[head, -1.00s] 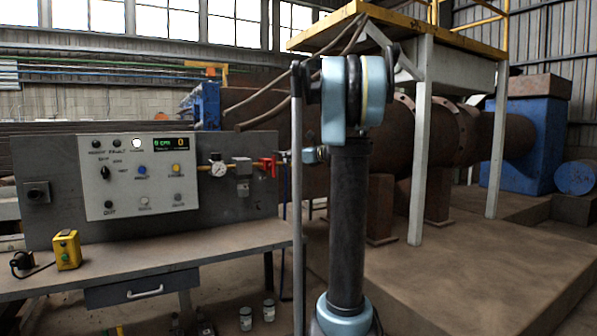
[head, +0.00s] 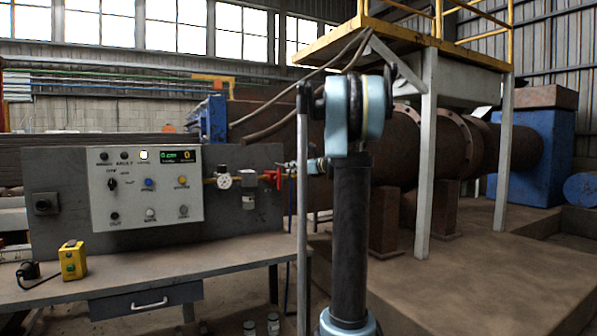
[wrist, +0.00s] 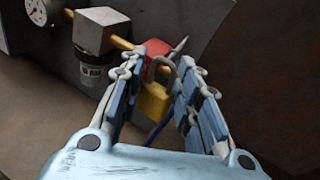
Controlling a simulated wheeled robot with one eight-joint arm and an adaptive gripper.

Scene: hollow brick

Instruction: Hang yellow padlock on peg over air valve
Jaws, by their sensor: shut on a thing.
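The yellow padlock (wrist: 154,102) is between the fingers of my gripper (wrist: 155,88) in the wrist view, its body upright and its grey shackle upward. My gripper is shut on it. Just beyond are the red air valve handle (wrist: 158,56) and a pale pointed rod (wrist: 179,47), which may be the peg; I cannot tell whether the shackle touches either. In the head view, the red valve handle (head: 271,178) is at the right end of the panel's pipe. My gripper (head: 296,168) is small beside it, partly behind my arm, and the padlock cannot be made out there.
The grey panel (head: 60,165) carries a control box (head: 150,220) and a pressure gauge (head: 223,181). A filter bowl (wrist: 92,72) hangs beside the valve. A yellow button box (head: 73,260) stands on the bench (head: 230,258). A platform post (head: 427,150) is to the right.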

